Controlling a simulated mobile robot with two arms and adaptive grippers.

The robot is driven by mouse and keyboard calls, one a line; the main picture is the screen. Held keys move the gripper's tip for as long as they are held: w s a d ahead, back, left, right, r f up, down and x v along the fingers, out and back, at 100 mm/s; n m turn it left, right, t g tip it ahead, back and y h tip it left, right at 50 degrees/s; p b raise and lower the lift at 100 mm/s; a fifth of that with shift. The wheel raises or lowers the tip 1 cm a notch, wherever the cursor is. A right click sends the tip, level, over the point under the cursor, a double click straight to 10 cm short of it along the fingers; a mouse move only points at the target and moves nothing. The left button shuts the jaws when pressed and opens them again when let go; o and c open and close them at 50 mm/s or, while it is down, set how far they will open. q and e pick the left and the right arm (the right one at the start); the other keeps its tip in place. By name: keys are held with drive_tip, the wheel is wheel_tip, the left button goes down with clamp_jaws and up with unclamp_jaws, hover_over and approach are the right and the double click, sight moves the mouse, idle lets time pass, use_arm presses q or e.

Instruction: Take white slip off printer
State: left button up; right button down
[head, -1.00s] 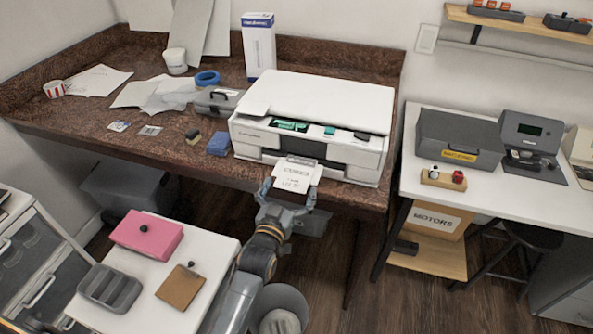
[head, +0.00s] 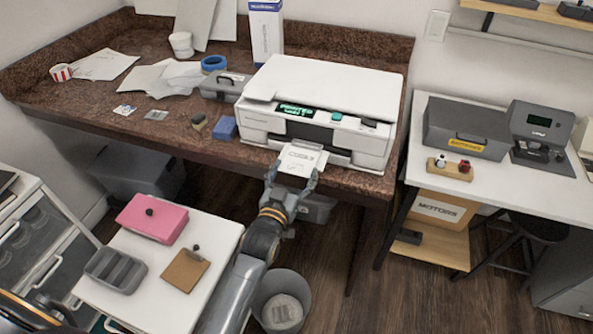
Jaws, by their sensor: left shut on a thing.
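The white slip (head: 302,157) with dark print is at the front of the white printer (head: 328,85), below the printer's dark front slot. It reaches out over the table's front edge. I cannot tell whether its far end still touches the printer. My left gripper (head: 292,176) is at the slip's near end, shut on it, with a finger showing on each side. The printer's small screen (head: 295,109) shows green marks. My right gripper is not in view.
A blue block (head: 224,128) and a grey toolbox (head: 223,85) stand left of the printer. Below are a white cart with a pink box (head: 152,218) and a grey bin (head: 282,301). A white side table (head: 500,194) is at the right.

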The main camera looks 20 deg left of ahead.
use_arm(q)
wheel_tip(320, 180, up, 7)
drive_tip(key=shift+s+f, duration=0.1)
drive_tip(key=s+a+b, duration=0.3)
drive_tip(key=s+a, duration=1)
drive_tip(key=s, duration=0.1)
drive_tip(key=shift+s+f+b, duration=0.15)
drive_tip(key=shift+s+b, duration=0.15)
